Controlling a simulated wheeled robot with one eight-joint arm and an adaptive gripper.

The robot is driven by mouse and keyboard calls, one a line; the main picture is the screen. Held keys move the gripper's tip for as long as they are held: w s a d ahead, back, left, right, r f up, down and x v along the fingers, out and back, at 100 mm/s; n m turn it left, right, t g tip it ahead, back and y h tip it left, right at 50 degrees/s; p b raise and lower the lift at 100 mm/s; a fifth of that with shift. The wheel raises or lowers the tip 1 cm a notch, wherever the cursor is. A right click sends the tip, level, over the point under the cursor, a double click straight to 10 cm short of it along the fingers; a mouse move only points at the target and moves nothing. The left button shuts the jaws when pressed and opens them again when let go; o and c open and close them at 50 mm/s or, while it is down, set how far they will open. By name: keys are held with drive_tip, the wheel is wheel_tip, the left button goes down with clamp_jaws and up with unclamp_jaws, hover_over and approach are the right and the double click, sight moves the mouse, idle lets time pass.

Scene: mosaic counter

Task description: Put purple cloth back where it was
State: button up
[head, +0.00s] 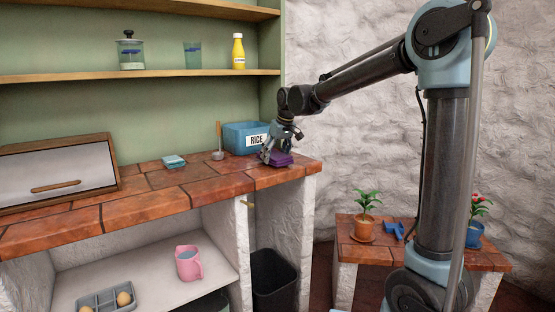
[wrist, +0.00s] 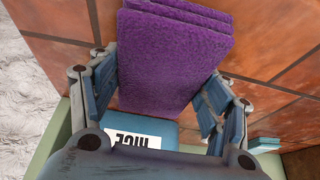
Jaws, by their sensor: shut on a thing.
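The purple cloth (head: 281,159) is a folded stack at the right end of the tiled counter (head: 215,185), in front of the blue rice box (head: 240,137). My gripper (head: 272,157) reaches down to it from above and is shut on it. In the wrist view the folded purple cloth (wrist: 175,50) lies between the two fingers of my gripper (wrist: 163,90). Whether the cloth touches the counter or is just above it, I cannot tell. The rice box (wrist: 155,133) also shows beyond the cloth in the wrist view.
A light-blue folded cloth (head: 174,161) and a small pot with a wooden handle (head: 218,154) stand left of the rice box. A bread box (head: 60,174) fills the counter's left. The shelf (head: 160,75) overhangs the back. The counter's right edge is close to my gripper.

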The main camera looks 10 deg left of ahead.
drive_tip(key=shift+f, duration=0.5)
drive_tip(key=o, duration=1)
